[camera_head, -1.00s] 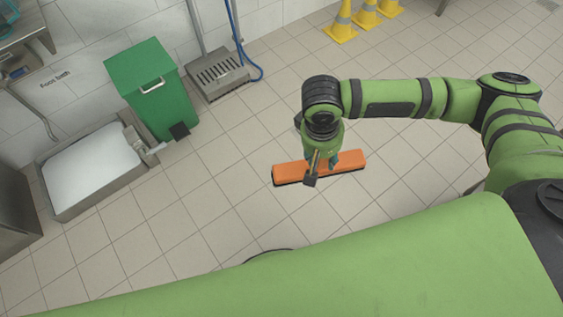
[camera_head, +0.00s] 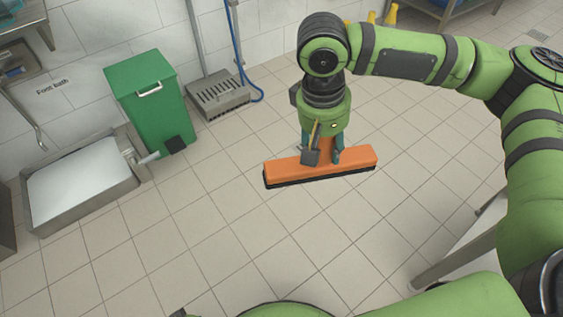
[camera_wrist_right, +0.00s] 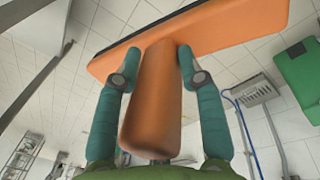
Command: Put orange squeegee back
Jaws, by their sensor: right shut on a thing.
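The orange squeegee (camera_head: 345,162) has a long flat head with a dark rubber edge along its underside. My right gripper (camera_head: 324,158) is shut on its short handle, with the head held level above the tiled floor. In the right wrist view the handle (camera_wrist_right: 155,95) lies between the two teal fingers of my right gripper (camera_wrist_right: 158,62), and the head (camera_wrist_right: 220,28) stretches across beyond the fingertips. My left gripper is not in view.
A green bin (camera_head: 149,98) stands by the wall beside a foot bath (camera_head: 82,180) of white liquid. A metal grated unit (camera_head: 218,95) with a blue hose stands right of the bin. Yellow cones (camera_head: 390,14) are partly hidden behind my arm. Open tiled floor lies between.

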